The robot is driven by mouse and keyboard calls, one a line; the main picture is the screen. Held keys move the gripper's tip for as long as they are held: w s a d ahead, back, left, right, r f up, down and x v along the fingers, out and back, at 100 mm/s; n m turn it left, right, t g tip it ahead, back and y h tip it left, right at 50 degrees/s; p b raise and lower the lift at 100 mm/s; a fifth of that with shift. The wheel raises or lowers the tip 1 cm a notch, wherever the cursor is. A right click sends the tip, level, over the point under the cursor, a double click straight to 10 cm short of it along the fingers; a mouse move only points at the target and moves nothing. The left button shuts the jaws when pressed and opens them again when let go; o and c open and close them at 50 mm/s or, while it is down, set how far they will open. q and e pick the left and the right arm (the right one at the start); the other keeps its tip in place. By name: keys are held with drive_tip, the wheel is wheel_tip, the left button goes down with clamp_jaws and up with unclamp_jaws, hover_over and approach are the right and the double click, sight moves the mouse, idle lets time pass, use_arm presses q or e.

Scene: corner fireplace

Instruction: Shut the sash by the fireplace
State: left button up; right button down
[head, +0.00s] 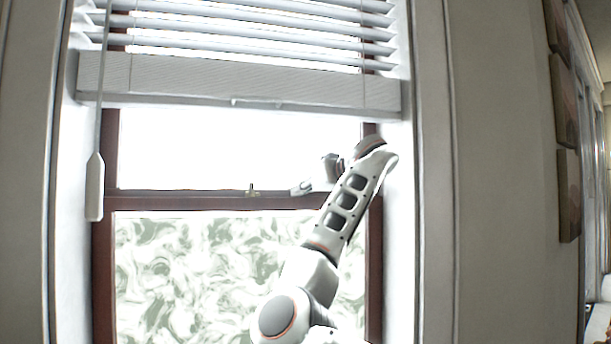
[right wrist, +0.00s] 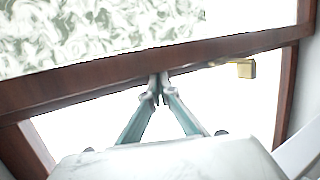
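The window sash (head: 240,201) has a red-brown frame, and its top rail crosses the window below the blind. Patterned glass (head: 190,265) fills the part under the rail. A small brass latch (head: 252,190) sits on the rail; it also shows in the right wrist view (right wrist: 246,68). My right gripper (head: 302,188) is at the top edge of the rail, right of the latch. In the right wrist view my right gripper's fingertips (right wrist: 158,82) meet with nothing visible between them, at the rail's edge; contact is unclear. My left gripper is not in view.
A white slatted blind (head: 240,80) hangs over the upper window. Its cord pull (head: 95,187) hangs at the left. White window casing stands close on both sides. Framed pictures (head: 568,190) hang on the right wall. No fireplace is visible.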

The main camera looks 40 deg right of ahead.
drive_tip(key=r, duration=0.1)
drive_tip(key=r+p, duration=0.1)
drive_tip(key=r, duration=0.1)
drive_tip(key=r+p, duration=0.1)
drive_tip(key=shift+s+r, duration=0.15)
drive_tip(key=shift+s, duration=0.2)
use_arm(q)
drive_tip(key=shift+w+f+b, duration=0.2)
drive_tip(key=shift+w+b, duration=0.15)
drive_tip(key=shift+b, duration=0.85)
use_arm(e)
drive_tip(key=v, duration=0.9)
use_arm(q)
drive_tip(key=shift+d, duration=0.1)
use_arm(e)
drive_tip(key=shift+s, duration=0.1)
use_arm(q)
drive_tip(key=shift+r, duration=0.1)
use_arm(e)
drive_tip(key=shift+s, duration=0.1)
